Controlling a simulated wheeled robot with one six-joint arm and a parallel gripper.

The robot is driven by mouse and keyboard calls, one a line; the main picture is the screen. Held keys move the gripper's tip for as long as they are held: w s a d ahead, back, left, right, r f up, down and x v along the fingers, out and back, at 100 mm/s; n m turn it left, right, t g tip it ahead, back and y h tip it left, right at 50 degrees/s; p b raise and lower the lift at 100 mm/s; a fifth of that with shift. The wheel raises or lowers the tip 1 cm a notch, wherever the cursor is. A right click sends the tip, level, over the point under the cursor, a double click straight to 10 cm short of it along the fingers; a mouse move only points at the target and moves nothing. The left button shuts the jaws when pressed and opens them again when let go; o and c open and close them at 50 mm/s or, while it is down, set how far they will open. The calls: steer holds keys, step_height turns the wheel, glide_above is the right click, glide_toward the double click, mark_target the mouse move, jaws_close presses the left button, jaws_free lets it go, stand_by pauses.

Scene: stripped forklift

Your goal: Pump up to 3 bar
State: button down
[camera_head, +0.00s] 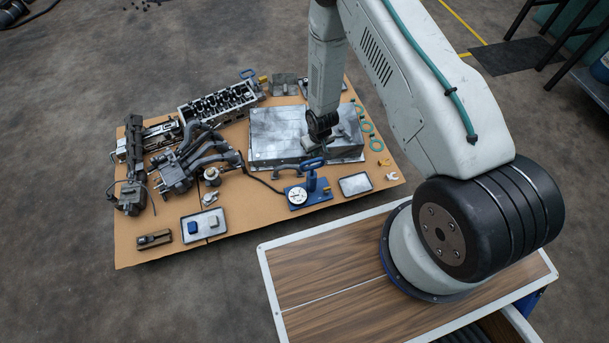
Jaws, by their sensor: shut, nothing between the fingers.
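A small blue hand pump (312,184) stands near the front edge of the brown board, with a looped blue handle (312,163) on top. A round white-faced gauge (297,196) sits at its left side; its needle is too small to read. A dark hose (262,183) runs from the pump to the left, toward the engine parts. My gripper (318,149) is shut and empty, just above and behind the handle in the picture. I cannot tell whether its tips touch the handle.
A large grey metal cover (276,135) lies behind the pump. A grey tray (355,185) is right of it. Engine parts (190,160) crowd the left of the board (150,250).

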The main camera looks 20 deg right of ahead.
mark_target(313, 161)
steer(key=shift+w+r, duration=0.15)
steer(key=shift+w, duration=0.1)
steer(key=shift+w+a+f, duration=0.1)
steer(key=shift+w+f, duration=0.1)
steer(key=shift+f, duration=1.55)
steer(key=shift+w+f, duration=0.15)
steer(key=shift+f, duration=1.55)
steer(key=shift+f, duration=0.1)
